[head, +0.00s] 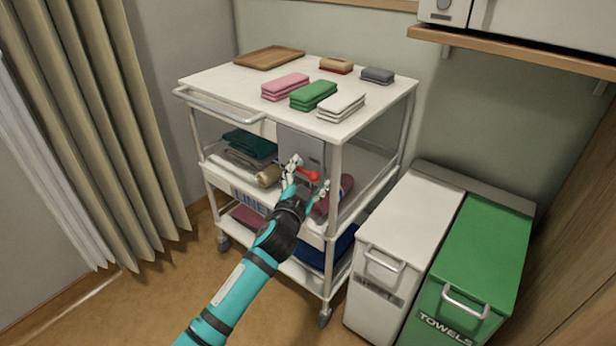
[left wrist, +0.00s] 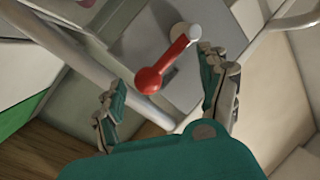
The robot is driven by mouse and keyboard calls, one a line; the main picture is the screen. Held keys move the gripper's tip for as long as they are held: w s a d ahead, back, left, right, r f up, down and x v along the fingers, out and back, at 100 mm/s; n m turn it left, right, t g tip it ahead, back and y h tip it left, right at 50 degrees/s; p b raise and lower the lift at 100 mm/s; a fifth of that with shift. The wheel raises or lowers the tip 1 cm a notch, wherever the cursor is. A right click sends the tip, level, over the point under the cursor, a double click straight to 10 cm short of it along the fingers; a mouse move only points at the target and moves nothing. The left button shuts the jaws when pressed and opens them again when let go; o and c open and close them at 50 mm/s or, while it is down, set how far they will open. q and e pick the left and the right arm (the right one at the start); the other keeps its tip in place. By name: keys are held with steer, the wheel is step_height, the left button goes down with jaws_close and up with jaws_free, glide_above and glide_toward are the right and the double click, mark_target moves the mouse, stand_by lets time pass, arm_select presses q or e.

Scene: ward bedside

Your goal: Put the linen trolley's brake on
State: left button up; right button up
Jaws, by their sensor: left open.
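The linen trolley (head: 222,92) is a white cart with shelves, standing against the wall. A red brake lever (head: 308,175) with a round knob sits on a grey plate (head: 305,147) on the trolley's front. In the left wrist view the red lever (left wrist: 167,62) runs from a pale pivot down to its knob, slanting to the lower left. My left gripper (head: 306,176) is open, with its fingers to either side of the lever. In the left wrist view the open fingertips (left wrist: 157,75) flank the lever, and I see clear gaps at the knob. My right gripper is not in view.
Folded cloths in pink (head: 285,86), green (head: 313,95) and white (head: 341,106) lie on the trolley top with a wooden tray (head: 269,57). A white bin (head: 405,222) and a green towels bin (head: 480,252) stand close at the right. A curtain (head: 95,120) hangs at the left.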

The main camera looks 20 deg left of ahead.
arm_select(q)
steer(key=c, duration=0.6)
steer(key=shift+s+r, duration=0.1)
steer(key=shift+r, duration=0.05)
jaws_close()
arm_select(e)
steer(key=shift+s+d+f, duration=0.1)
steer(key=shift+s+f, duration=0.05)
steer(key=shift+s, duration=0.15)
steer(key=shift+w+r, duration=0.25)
